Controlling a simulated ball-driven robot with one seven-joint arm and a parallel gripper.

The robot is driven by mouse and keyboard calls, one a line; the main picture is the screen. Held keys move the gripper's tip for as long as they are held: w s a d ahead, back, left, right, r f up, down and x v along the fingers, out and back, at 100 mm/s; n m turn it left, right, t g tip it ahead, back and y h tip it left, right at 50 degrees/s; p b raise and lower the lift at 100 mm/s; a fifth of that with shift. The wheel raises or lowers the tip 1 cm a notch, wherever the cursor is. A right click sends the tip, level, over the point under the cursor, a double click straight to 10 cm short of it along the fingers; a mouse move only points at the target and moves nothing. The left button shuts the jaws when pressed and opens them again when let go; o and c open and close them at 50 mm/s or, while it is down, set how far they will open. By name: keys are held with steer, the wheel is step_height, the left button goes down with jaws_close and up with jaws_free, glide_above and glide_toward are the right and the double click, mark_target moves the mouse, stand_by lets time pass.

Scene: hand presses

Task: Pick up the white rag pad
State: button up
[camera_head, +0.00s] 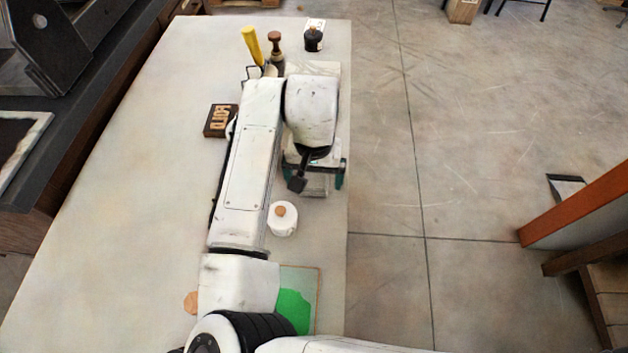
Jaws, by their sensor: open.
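The white rag pad (283,221), which I take to be the round white piece with an orange-brown knob on top, stands on the pale table near its right edge. My white arm reaches up the picture just left of it and bends over at the top. My gripper (298,184) appears to be the small dark end below the wrist, above the pad in the picture and apart from it. It is open and seen nearly edge-on, so the gap between its fingers is hard to make out. Nothing shows in it.
A press with teal sides (341,174) stands partly hidden under my wrist. A yellow-handled tool (252,45), a wooden-knobbed tool (275,44) and a black jar (313,39) stand behind. A letter block (220,120) lies left; a green-inked plate (293,307) lies near. The table's left side is clear.

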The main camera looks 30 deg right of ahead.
steer(key=shift+f, duration=0.85)
steer(key=c, duration=1)
steer(key=shift+c, duration=0.2)
steer(key=shift+r, duration=0.1)
